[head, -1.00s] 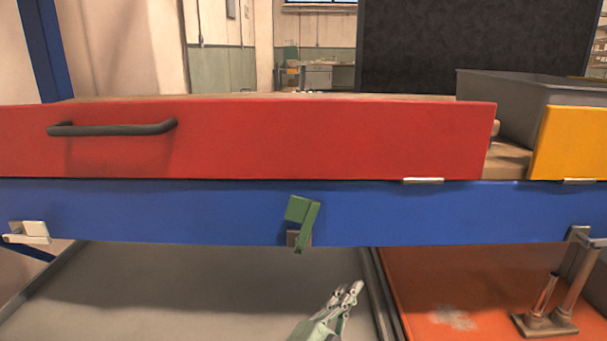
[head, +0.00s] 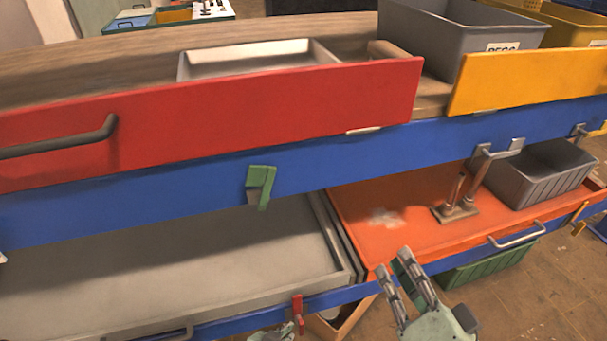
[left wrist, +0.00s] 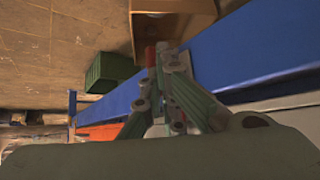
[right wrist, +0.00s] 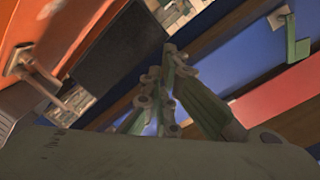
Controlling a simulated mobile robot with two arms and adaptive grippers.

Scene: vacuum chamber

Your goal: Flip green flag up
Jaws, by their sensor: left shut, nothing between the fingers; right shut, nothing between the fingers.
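The green flag (head: 260,185) sits on the blue rail (head: 330,155) below the red drawer front, its tongue hanging downward. It also shows at the upper right of the right wrist view (right wrist: 291,35). My right gripper (head: 393,264) is shut and empty, to the right of and below the flag, in front of the orange tray and apart from the flag. My left gripper (head: 284,329) only just shows at the bottom edge, close to a red flag (head: 298,314) on the lower rail. In the left wrist view its fingers (left wrist: 165,55) are shut and empty.
The red drawer (head: 230,115) with a dark handle lies above the rail. A grey tray (head: 170,265) and the orange tray (head: 380,235) lie below it. A metal bracket (head: 468,185) stands on the orange tray. Open floor (head: 530,290) shows at the lower right.

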